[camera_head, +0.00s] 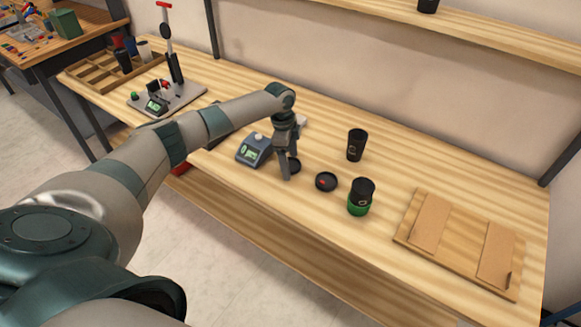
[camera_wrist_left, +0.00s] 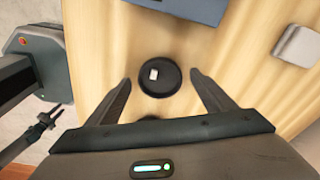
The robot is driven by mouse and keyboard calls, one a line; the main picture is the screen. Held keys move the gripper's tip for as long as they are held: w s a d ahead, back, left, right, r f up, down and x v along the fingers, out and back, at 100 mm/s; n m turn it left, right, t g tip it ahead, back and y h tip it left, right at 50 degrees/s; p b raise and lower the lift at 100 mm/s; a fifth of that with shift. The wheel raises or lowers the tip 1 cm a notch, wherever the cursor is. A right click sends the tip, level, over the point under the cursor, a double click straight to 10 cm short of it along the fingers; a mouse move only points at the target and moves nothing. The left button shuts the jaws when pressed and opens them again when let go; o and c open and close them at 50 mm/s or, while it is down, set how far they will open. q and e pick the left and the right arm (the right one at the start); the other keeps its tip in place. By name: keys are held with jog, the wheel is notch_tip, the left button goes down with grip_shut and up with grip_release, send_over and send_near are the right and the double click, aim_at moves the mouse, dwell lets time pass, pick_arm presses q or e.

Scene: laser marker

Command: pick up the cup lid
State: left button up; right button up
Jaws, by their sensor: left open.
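A round black lid-like disc (camera_wrist_left: 160,77) with a small white piece on it lies on the table, just ahead of and between the fingertips of my left gripper (camera_wrist_left: 160,80). In the head view this disc (camera_head: 295,166) is partly hidden by my left gripper (camera_head: 286,176), which points down, open and empty. A second black disc (camera_head: 326,181) with a red spot lies to its right. I cannot tell for sure which disc is the cup lid. A dark two-fingered part, probably my right gripper (camera_wrist_left: 45,122), shows small at the left wrist view's lower left.
A blue-grey device with a display (camera_head: 253,150) stands left of my left gripper. A black cup (camera_head: 356,145) and a black cup with a green base (camera_head: 360,197) stand to the right. A wooden board (camera_head: 462,250) lies at far right. A small pale block (camera_wrist_left: 297,45) lies behind.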

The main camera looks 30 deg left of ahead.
pick_arm(q)
jog(key=c, duration=1.1)
jog(key=shift+r, duration=0.1)
